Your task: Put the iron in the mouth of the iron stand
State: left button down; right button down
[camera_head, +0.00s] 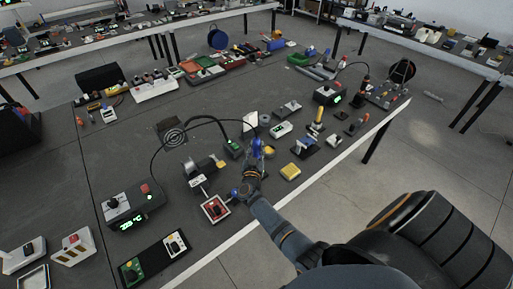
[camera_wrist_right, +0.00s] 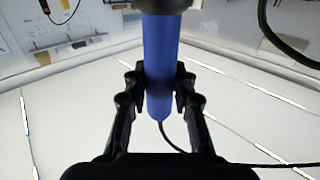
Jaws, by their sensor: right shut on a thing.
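My right gripper (camera_head: 255,168) is over the front middle of the workbench. It is shut on the blue handle of the iron (camera_head: 257,148). In the right wrist view the blue handle of the iron (camera_wrist_right: 160,75) stands upright in the picture between the two fingers of my right gripper (camera_wrist_right: 158,88). A dark wider part sits at its top edge, and a black cord leaves its lower end. The iron's tip is hidden in both views. A dark cylinder on a base, which looks like the iron stand (camera_head: 193,165), is left of the gripper, apart from it. Its mouth is too small to make out. My left gripper is not in view.
A station with a green display (camera_head: 125,208) stands at left, with a black cord looping over the bench. A red-buttoned box (camera_head: 214,208) is close below the gripper. Coloured bins (camera_head: 200,68) stand at the back.

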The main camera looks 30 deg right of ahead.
jog(key=shift+f+b, duration=0.8)
jog(key=shift+f, duration=0.3)
jog(key=c, duration=1)
grip_release()
jog(key=v, duration=1.2)
notch_tip(320, 180, up, 10)
jog(key=p, duration=1)
jog(key=shift+p, duration=0.4)
